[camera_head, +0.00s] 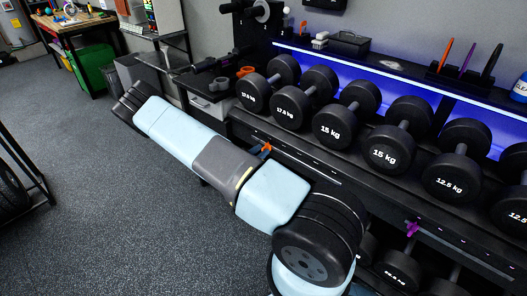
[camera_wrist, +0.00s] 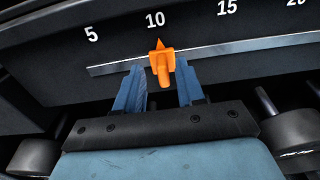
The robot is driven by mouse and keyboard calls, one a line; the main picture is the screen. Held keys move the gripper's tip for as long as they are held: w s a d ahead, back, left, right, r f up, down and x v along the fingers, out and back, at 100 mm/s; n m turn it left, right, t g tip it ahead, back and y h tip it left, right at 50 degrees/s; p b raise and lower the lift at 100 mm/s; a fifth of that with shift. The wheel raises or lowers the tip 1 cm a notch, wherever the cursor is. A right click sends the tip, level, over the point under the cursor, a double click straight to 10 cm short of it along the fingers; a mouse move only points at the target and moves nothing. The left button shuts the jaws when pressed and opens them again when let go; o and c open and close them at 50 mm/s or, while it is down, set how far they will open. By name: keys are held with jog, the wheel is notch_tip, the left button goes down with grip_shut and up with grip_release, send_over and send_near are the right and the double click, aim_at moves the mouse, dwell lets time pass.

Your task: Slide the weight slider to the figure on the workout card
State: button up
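The orange weight slider (camera_wrist: 162,64) sits on a pale rail (camera_wrist: 215,50) in the wrist view, its pointer just below the figure 10, or very slightly to its right. The scale also shows 5, 15 and part of 20. My gripper (camera_wrist: 161,84) is open, with one blue finger on each side of the slider's knob and a visible gap on both sides. In the head view an orange piece, likely the slider (camera_head: 266,148), shows on the rack front beside my arm; my gripper is mostly hidden there. I cannot make out a workout card.
A rack holds several black dumbbells (camera_head: 335,127) marked 17.5, 15 and 12.5 kg, with more below. A purple piece (camera_head: 412,228) is on the rack front at right. A workbench (camera_head: 75,22) and green bin (camera_head: 92,68) stand far left.

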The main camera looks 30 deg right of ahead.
jog(key=shift+w+d, duration=0.1)
jog(key=shift+d, duration=0.25)
grip_shut()
dwell(0.5)
